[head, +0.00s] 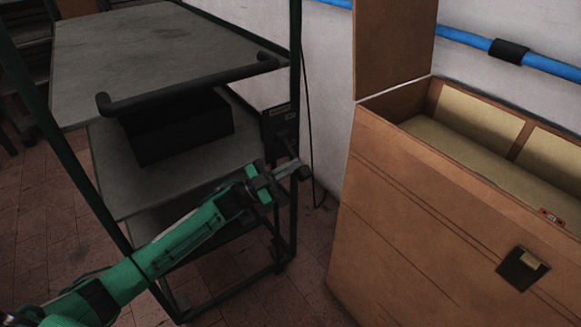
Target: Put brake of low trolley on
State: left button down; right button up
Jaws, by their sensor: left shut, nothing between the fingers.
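A shelved trolley with a dark green frame, grey shelves (160,50) and a black push handle (190,85) stands at the left and centre. I cannot make out a brake pedal on it; its lower part is partly hidden by my left arm. My left gripper (290,172) reaches in from the lower left, in front of the trolley's right side. It is shut and empty, with its tips close to the right upright; I cannot tell whether they touch it. My right gripper is out of view.
A black box (178,128) sits on the middle shelf. A small dark panel (280,124) is on the trolley's right side. A large open wooden chest (430,210) stands at the right. Tiled floor (300,292) shows between them. A blue pipe (475,42) runs along the wall.

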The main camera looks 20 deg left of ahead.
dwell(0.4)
pick_arm(q)
notch_tip(320, 180, up, 20)
jog(key=p, duration=0.3)
jog(key=shift+p, duration=0.35)
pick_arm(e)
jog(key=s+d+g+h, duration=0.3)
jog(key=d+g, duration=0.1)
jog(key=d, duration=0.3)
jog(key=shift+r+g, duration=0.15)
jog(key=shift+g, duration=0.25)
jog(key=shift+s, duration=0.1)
